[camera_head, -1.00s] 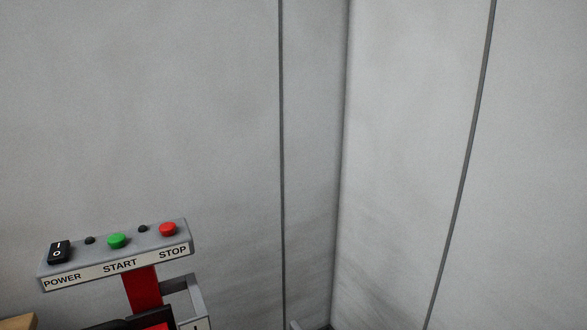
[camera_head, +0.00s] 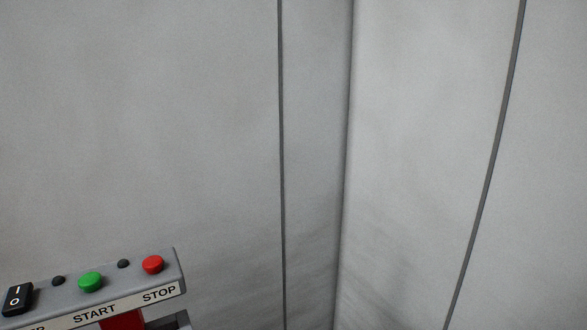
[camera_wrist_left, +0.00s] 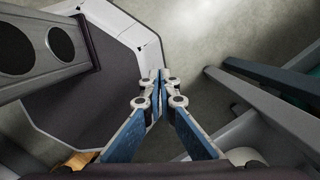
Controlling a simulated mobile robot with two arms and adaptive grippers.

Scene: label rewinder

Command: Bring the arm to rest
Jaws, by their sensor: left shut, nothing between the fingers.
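My left gripper (camera_wrist_left: 157,82) is in the left wrist view, its two blue and grey fingers brought together at the tips. It is shut and empty, pointing over the floor. No part of either arm shows in the head view. My right gripper is not recognisable in any view. In the head view, the label rewinder's control panel (camera_head: 95,290) is at the lower left. It carries a black power switch (camera_head: 17,299), a green start button (camera_head: 90,282) and a red stop button (camera_head: 152,265).
Pale grey walls (camera_head: 180,120) meet in a corner right of the middle of the head view. In the left wrist view, grey beams (camera_wrist_left: 275,110) lie to the right of the gripper. Bare floor (camera_wrist_left: 205,40) shows at the upper middle.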

